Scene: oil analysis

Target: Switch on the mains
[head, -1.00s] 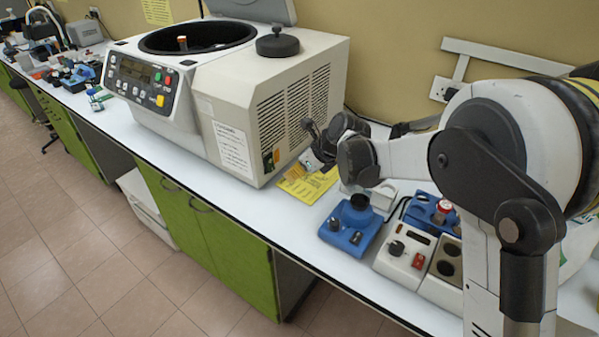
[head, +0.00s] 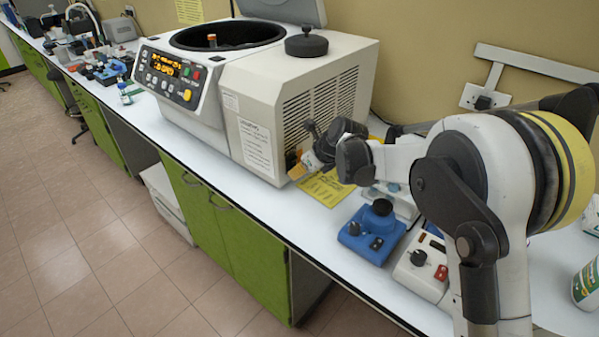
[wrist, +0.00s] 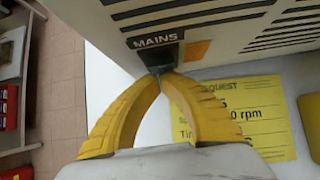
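The centrifuge (head: 255,105) is a large cream machine on the bench, lid raised. Its front panel display (head: 163,64) glows orange. In the wrist view, a black MAINS label (wrist: 155,40) is on the machine's side, low down. The dark mains switch (wrist: 168,57) sits just below it, beside an orange patch (wrist: 196,50). My gripper (wrist: 160,73) has its yellow fingers shut, tips together with nothing between them. The tips are at the switch's lower edge and hide part of it; I cannot tell whether they touch. In the head view my gripper (head: 298,170) is beside the machine's lower right corner.
A yellow request sheet (wrist: 235,115) lies on the bench under my gripper. Blue (head: 372,232) and cream (head: 420,265) instruments stand to the right. A wall socket (head: 484,97) is behind my arm. A green-and-white bottle (head: 586,285) stands at the far right.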

